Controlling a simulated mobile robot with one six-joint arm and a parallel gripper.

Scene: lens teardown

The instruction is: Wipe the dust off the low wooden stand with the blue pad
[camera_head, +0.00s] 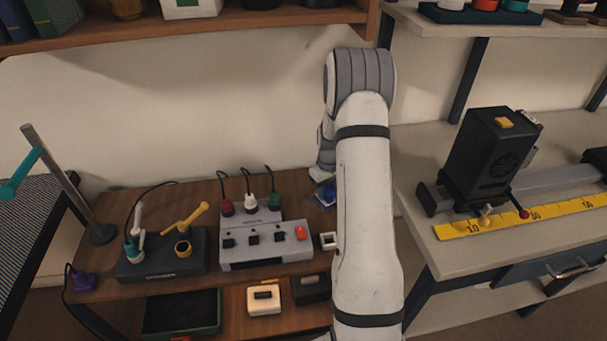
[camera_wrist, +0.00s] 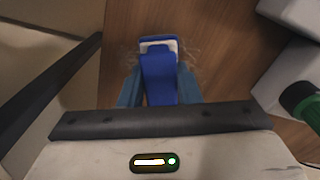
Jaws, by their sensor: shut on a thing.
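The low wooden stand (camera_head: 296,199) is a brown table against the wall in the head view. Its bare brown top (camera_wrist: 205,25) fills the middle of the wrist view. My gripper (camera_wrist: 158,88) is shut on the blue pad (camera_wrist: 158,74), which has a whitish layer at its far end. Faint pale wisps of dust (camera_wrist: 190,52) show on the wood on both sides of the pad. In the head view the pad (camera_head: 325,193) is a small blue patch at the stand's right part, partly hidden by my arm. I cannot tell whether it touches the wood.
A grey switch box (camera_head: 265,244) with red, white and green plugs stands left of my gripper. A dark base (camera_head: 162,256) with yellow and white handles is farther left. A wooden shelf (camera_head: 230,22) hangs above. A bench (camera_head: 425,150) with a black device (camera_head: 490,155) stands right.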

